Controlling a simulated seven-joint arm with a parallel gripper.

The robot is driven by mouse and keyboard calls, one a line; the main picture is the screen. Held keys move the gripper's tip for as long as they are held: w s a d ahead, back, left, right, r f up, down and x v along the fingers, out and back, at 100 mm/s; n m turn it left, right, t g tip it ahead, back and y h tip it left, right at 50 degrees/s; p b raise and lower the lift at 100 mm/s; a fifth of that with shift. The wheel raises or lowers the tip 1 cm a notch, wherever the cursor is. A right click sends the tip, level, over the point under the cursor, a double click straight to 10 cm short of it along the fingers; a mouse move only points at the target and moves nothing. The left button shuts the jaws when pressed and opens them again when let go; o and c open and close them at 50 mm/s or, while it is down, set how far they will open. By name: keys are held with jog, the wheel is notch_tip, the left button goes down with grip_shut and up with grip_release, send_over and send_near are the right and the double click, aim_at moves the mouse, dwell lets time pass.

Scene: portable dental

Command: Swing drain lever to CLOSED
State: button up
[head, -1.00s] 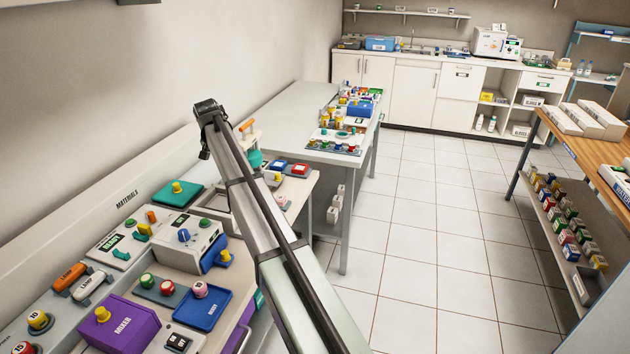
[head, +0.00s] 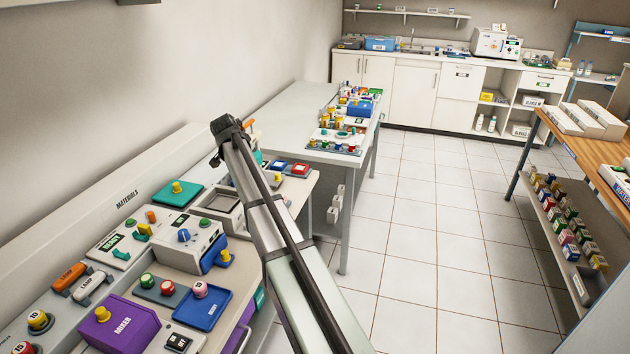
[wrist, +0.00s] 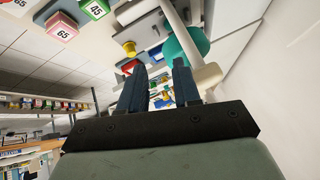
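I cannot make out a drain lever label in either view. An orange handle (head: 250,126) shows partly behind the end of my arm, with a teal part (head: 258,157) below it; my arm hides much of both. In the wrist view, my gripper (wrist: 159,66) has its two dark blue fingers apart, with nothing seen held between them. A teal rounded body (wrist: 184,42) and a pale rounded piece (wrist: 207,77) lie beyond the right finger. I cannot tell whether the finger touches them. The fingers are not clear in the head view.
A yellow knob (wrist: 129,48) stands beyond the left finger. The wall rises at left; the tiled floor is clear.

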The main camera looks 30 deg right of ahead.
jog(key=s+d+f, duration=0.3)
jog(key=s+d, duration=0.1)
jog(key=d, duration=0.2)
jog(key=s+d+f+m+g+h, duration=0.1)
jog(key=s+d+f, duration=0.1)
jog(key=d, duration=0.5)
jog(key=s+d+f+m+g, duration=0.1)
jog(key=s+d+f, duration=0.2)
jog(key=s+d, duration=0.2)
jog(key=shift+s+d+f+h, duration=0.3)
jog(key=shift+d, duration=0.75)
